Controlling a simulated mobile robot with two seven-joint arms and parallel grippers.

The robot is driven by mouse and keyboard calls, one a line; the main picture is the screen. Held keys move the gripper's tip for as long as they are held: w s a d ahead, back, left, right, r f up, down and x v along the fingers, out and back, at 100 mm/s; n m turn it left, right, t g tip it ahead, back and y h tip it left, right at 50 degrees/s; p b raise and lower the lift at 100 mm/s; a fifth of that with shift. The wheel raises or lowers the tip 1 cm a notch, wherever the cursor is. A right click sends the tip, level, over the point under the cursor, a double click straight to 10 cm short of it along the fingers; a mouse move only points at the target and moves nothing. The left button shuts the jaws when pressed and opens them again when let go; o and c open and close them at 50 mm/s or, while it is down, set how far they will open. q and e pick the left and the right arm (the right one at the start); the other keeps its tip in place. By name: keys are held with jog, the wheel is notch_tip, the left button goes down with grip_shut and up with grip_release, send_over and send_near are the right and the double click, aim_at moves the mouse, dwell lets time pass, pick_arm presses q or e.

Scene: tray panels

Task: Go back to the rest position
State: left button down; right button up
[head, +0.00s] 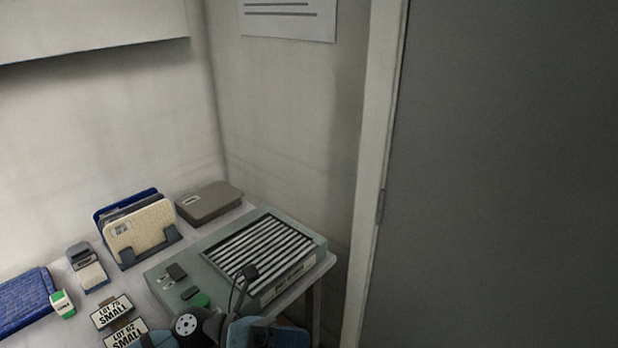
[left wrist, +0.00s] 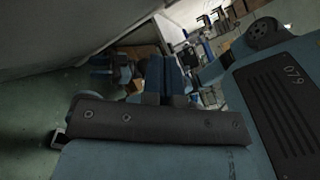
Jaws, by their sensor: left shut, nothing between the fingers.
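My left gripper (left wrist: 165,70) shows in the left wrist view, its blue fingers shut together with nothing between them. It points out into the room, clear of the table. In the head view, blue and dark parts of my left arm show at the bottom edge, in front of the grey panel device (head: 190,262); the fingers are hard to make out there.
The table in the corner holds a blue mat (head: 22,300), a file holder (head: 140,228) with folders, a grey-brown case (head: 209,201) and LOT signs (head: 112,311). A grey door (head: 500,180) stands at the right. The left wrist view shows open green floor (left wrist: 35,110).

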pick_arm(q)
jog(key=w+a+f+n+t+y, duration=0.2)
jog(key=a+f+n+t+y, duration=0.2)
jog(key=n+t, duration=0.8)
jog(key=w+a+f+n+t+y, duration=0.2)
jog(key=a+f+n+t+y, duration=0.3)
jog(key=n, duration=1.4)
jog(key=s+a+f+n+g+y, duration=0.2)
jog(key=s+a+f+n+y, duration=0.15)
jog(key=s+f+n, duration=0.35)
jog(key=s+a+f+n+g+y, duration=0.25)
jog(key=s+a+f+n, duration=0.2)
jog(key=f, duration=0.45)
notch_tip(320, 180, up, 14)
jog(key=s+p, duration=0.1)
jog(key=p, duration=1.6)
jog(key=shift+s+a, duration=0.2)
jog(key=shift+a, duration=0.1)
pick_arm(e)
notch_tip(320, 180, up, 14)
jog(key=s+d, duration=0.1)
jog(key=shift+s+d+f+n, duration=0.2)
jog(key=shift+d+n, duration=0.05)
jog(key=shift+n, duration=0.05)
pick_arm(q)
jog(key=shift+r, duration=0.15)
pick_arm(e)
jog(key=shift+r, duration=0.15)
